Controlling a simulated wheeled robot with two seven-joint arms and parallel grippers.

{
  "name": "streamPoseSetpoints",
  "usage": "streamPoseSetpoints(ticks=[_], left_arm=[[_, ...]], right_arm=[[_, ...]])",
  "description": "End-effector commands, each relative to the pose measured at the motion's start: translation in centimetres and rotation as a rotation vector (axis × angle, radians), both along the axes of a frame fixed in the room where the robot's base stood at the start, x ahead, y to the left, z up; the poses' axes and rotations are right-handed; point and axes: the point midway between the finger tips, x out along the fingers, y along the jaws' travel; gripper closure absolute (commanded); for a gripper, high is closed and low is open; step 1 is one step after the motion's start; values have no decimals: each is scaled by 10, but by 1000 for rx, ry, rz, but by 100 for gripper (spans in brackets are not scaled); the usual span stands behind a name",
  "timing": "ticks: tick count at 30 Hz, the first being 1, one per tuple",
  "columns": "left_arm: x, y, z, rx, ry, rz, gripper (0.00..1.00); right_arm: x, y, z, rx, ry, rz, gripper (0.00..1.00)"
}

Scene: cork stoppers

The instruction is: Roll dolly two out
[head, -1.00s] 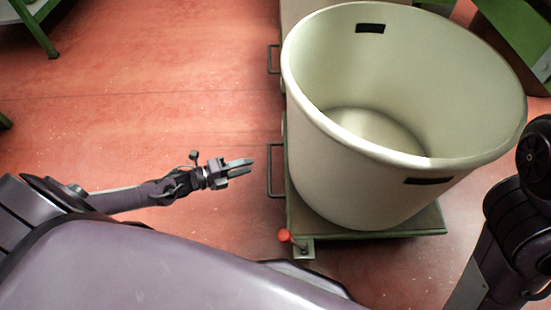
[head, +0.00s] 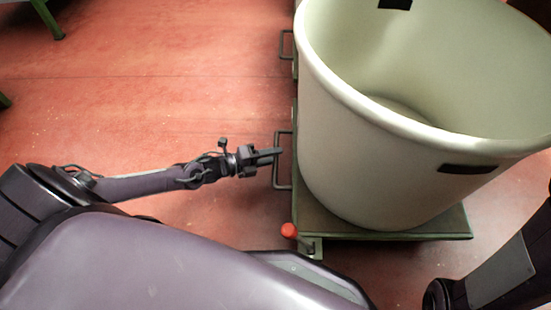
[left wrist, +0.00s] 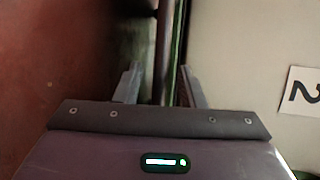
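A large cream tub stands on a green dolly (head: 440,228); the tub (head: 370,150) fills the right half of the head view. A card with a 2 (left wrist: 305,95) shows in the left wrist view. A dark U-shaped handle (head: 276,172) sticks out from the dolly's left side. My left gripper (head: 270,155) is at this handle, its fingertips reaching it. In the left wrist view its fingers (left wrist: 158,88) are apart, with an upright bar (left wrist: 160,45) ahead between them. I cannot tell whether they touch it. My right gripper is out of view.
A lever with a red knob (head: 289,230) stands at the dolly's near left corner. Another handle (head: 286,44) shows farther back. The red floor (head: 150,90) to the left is clear, apart from green legs (head: 48,20) at the far left.

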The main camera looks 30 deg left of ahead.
Motion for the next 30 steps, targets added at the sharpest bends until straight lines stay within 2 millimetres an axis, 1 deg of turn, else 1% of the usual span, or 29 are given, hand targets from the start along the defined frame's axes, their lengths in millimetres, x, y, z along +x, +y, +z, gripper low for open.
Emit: streamPoseSetpoints(ticks=[1,3,12,13,14,21,30], left_arm=[[4,-4,-3,-1,-2,-1,64],[8,-7,-3,0,0,-1,64],[10,-9,-2,1,1,-1,64],[10,-9,-2,1,1,-1,65],[10,-9,-2,1,1,-1,69],[10,-9,-2,1,1,-1,100],[10,-9,-2,1,1,-1,100]], right_arm=[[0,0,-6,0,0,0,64],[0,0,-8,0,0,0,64],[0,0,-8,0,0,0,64],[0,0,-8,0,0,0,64],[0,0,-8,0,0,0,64],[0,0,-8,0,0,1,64],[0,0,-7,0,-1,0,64]])
